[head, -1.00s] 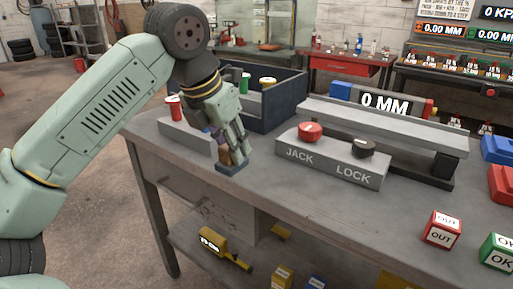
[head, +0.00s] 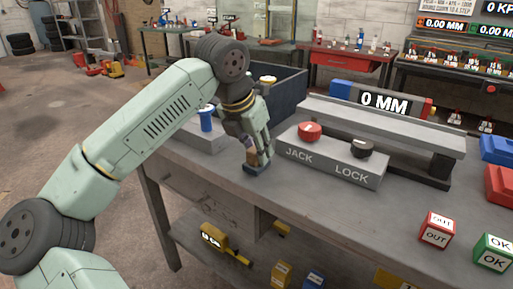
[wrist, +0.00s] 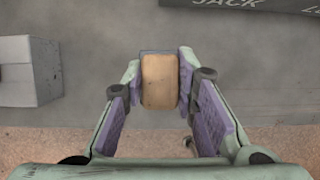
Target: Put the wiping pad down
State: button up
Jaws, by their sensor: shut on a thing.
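The wiping pad (head: 257,170) has a dark blue base and a tan wooden grip. It is at the near edge of the grey bench (head: 325,205), left of the JACK and LOCK box. My gripper (head: 258,154) points down and is shut on the pad's grip. In the wrist view the tan grip (wrist: 160,82) sits between the two purple-lined fingers, with a strip of the base showing beyond it. The pad is at or very near the bench top; I cannot tell whether it touches.
The JACK and LOCK box (head: 330,162) with red and black knobs stands right of the pad. A dark bin (head: 290,95) is behind my gripper, and a grey block with a blue piece (head: 207,119) is left. OUT (head: 437,229) and OK (head: 494,253) cubes sit at right.

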jog(key=shift+f, duration=0.2)
jog(key=o, duration=1)
jog(key=shift+r, duration=0.2)
